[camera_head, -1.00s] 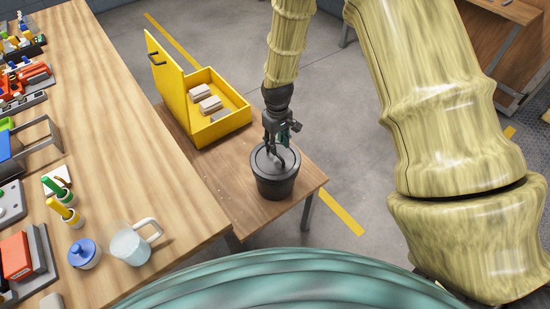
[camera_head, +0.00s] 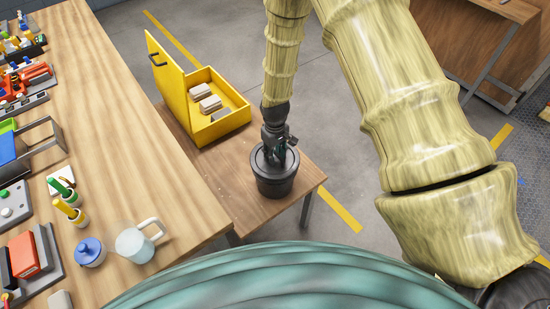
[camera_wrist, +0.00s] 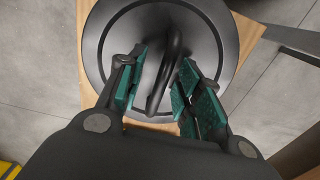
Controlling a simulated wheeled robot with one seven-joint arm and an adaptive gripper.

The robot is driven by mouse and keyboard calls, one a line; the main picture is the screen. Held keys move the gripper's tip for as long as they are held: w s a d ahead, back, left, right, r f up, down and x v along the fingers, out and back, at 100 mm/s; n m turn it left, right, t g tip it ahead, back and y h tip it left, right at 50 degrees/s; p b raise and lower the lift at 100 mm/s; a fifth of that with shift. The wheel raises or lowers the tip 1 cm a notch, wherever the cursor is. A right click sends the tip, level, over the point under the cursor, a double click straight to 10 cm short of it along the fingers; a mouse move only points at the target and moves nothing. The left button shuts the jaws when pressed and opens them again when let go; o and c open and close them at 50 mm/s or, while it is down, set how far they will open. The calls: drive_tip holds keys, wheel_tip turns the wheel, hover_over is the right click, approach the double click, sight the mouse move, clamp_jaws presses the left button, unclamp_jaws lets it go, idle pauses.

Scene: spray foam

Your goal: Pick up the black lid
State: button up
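The black lid (camera_wrist: 112,45) is round with a raised loop handle (camera_wrist: 165,70). It sits on a black bucket-like pot (camera_head: 274,186) on the small wooden table; the lid also shows in the head view (camera_head: 258,160). My gripper (camera_wrist: 163,82) is above the lid, with its green-padded fingers on either side of the handle. The fingers are apart, with gaps to the handle on both sides. In the head view my gripper (camera_head: 275,153) is low over the lid and hides part of it.
A yellow box (camera_head: 222,127) with its lid raised and blocks inside stands behind the pot on the small table (camera_head: 230,182). A larger workbench (camera_head: 130,120) at left holds a clear mug (camera_head: 133,245), a blue-lidded jar (camera_head: 89,253) and tools. Floor is free at right.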

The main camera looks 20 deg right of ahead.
clamp_jaws()
drive_tip(key=shift+r, duration=0.15)
